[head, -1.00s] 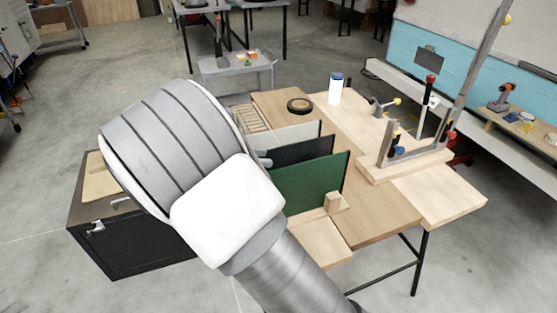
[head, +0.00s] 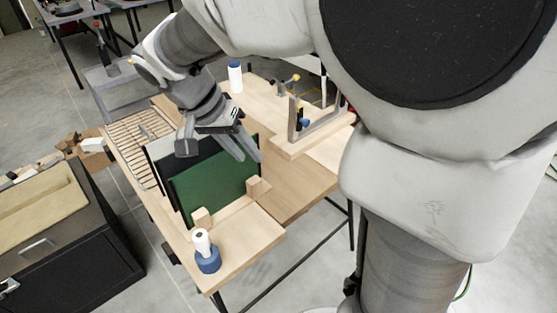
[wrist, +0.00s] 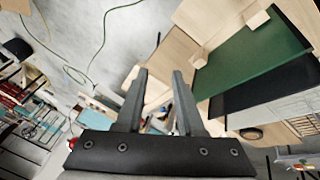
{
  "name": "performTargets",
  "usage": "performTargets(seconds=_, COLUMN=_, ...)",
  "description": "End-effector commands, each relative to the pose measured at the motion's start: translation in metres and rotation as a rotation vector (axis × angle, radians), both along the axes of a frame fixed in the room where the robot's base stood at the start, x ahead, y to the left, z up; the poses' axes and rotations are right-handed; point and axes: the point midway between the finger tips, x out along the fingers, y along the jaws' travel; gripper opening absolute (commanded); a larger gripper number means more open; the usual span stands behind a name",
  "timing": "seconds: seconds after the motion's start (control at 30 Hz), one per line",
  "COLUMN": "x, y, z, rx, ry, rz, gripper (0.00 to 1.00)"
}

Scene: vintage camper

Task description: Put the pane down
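The green pane (head: 212,192) stands upright at the front of a wooden rack (head: 236,208) on the worktable, between small wooden blocks. A dark pane (wrist: 270,88) and a light pane (wrist: 272,114) stand behind it. All three panes show at the right of the wrist view, the green one (wrist: 245,52) uppermost. My gripper (head: 250,158) is over the table near the green pane's upper right corner. In the wrist view my gripper (wrist: 163,72) has its two fingers apart with nothing between them. The panes lie to the right of the fingers there, apart from them.
A blue-based white bottle (head: 207,252) stands at the table's front corner, and another (head: 235,77) at the back. A clamp frame (head: 308,118) stands on a board to the right. A dark cabinet (head: 70,250) is at the left. Bare tabletop (head: 300,185) lies right of the panes.

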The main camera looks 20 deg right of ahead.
Motion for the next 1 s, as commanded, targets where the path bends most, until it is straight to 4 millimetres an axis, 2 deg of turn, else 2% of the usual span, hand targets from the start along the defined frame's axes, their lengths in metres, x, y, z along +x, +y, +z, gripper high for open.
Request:
performTargets(seconds=0.03, x=-0.011, y=-0.009, z=0.006, rx=0.044, ry=0.004, rz=0.03, gripper=0.37)
performTargets(seconds=0.2, x=-0.045, y=-0.027, z=0.017, rx=0.168, ry=0.005, rz=0.184, gripper=0.37)
performTargets(seconds=0.4, x=-0.083, y=-0.039, z=0.026, rx=0.257, ry=-0.056, rz=0.373, gripper=0.37)
performTargets(seconds=0.6, x=-0.117, y=-0.045, z=0.03, rx=0.27, ry=-0.151, rz=0.556, gripper=0.37)
performTargets(seconds=0.8, x=-0.135, y=-0.046, z=0.029, rx=0.235, ry=-0.22, rz=0.678, gripper=0.37)
performTargets(seconds=1.0, x=-0.14, y=-0.046, z=0.028, rx=0.218, ry=-0.239, rz=0.717, gripper=0.37)
